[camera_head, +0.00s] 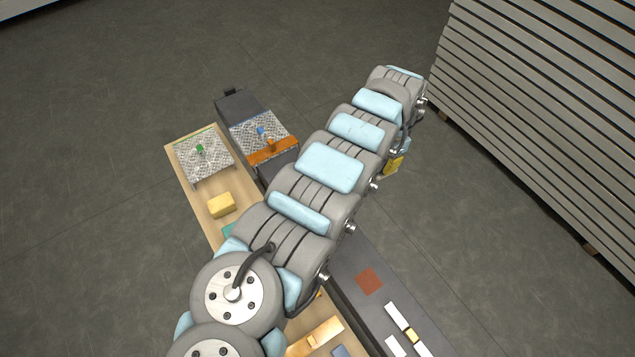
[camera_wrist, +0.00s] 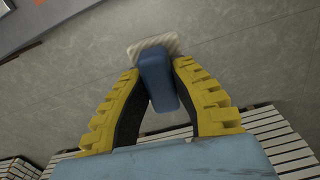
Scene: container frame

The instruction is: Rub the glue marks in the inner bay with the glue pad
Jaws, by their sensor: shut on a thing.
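In the wrist view, my gripper (camera_wrist: 158,70) with its yellow fingers is shut on a blue handle (camera_wrist: 157,85) that has a pale, ribbed pad (camera_wrist: 150,44) at its far end; this looks like the glue pad. The pad is held in the air over grey floor, touching nothing I can see. In the head view, only a yellow bit of my gripper (camera_head: 393,166) shows beyond my arm, to the right of the benches; the rest is hidden. I cannot pick out glue marks or the inner bay with certainty.
A dark bench (camera_head: 352,262) bears a red-brown patch (camera_head: 369,281) and white strips (camera_head: 397,318). A wooden bench (camera_head: 180,165) beside it holds a yellow block (camera_head: 221,205) and a grey mesh-patterned rack (camera_head: 203,160). An orange bar (camera_head: 272,151) crosses the dark bench's far part. A slatted stack (camera_head: 550,100) stands right.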

